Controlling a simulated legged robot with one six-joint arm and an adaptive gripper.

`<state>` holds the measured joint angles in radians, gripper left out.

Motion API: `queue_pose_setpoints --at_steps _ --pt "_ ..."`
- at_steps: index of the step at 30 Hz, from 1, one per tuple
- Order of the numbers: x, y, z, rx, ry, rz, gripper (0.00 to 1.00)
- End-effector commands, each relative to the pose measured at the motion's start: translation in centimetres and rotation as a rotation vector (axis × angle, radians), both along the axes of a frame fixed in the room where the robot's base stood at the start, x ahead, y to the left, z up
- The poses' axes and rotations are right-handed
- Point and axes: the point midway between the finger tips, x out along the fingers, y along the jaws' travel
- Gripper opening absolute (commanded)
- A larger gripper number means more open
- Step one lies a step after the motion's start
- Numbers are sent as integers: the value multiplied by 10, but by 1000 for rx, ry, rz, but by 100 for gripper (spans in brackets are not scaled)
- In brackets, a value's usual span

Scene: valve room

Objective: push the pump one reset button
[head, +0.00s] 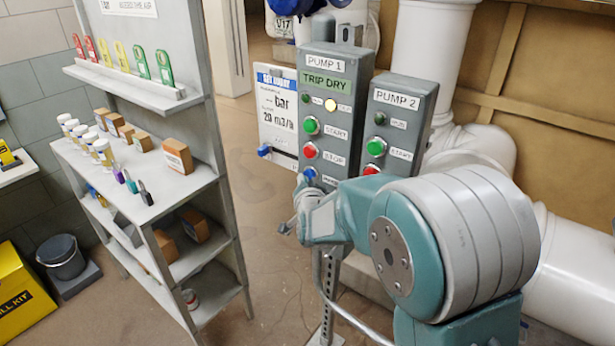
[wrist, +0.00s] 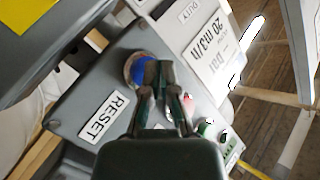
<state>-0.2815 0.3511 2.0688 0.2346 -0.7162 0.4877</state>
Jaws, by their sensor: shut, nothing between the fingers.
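The grey PUMP 1 box (head: 340,68) stands in the middle of the head view, with a green TRIP DRY display. Down its front run a lit yellow lamp (head: 331,105), a green START button (head: 311,125), a red button (head: 310,151) and, lowest, a blue button (head: 309,173). In the wrist view the blue button (wrist: 140,70) sits beside a RESET label (wrist: 102,116). My gripper (wrist: 165,68) is shut and empty, its fingertips over the button's right part and hiding some of it. I cannot tell whether they touch it. In the head view my arm hides the box's lower end.
A PUMP 2 box (head: 402,105) with similar buttons stands just right. A white sign (head: 277,120) hangs left of PUMP 1. A grey shelf (head: 180,190) with bottles and small boxes stands further left. White pipes (head: 430,45) run behind. Open floor (head: 262,200) lies between shelf and boxes.

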Motion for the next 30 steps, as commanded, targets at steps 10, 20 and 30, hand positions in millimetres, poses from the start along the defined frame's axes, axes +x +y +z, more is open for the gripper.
queue_pose_setpoints --at_steps 10,20,30 --pt "1 -1 0 0 0 0 0" --pt "4 -3 0 0 -1 1 0" --pt "7 -5 0 0 -1 0 0"
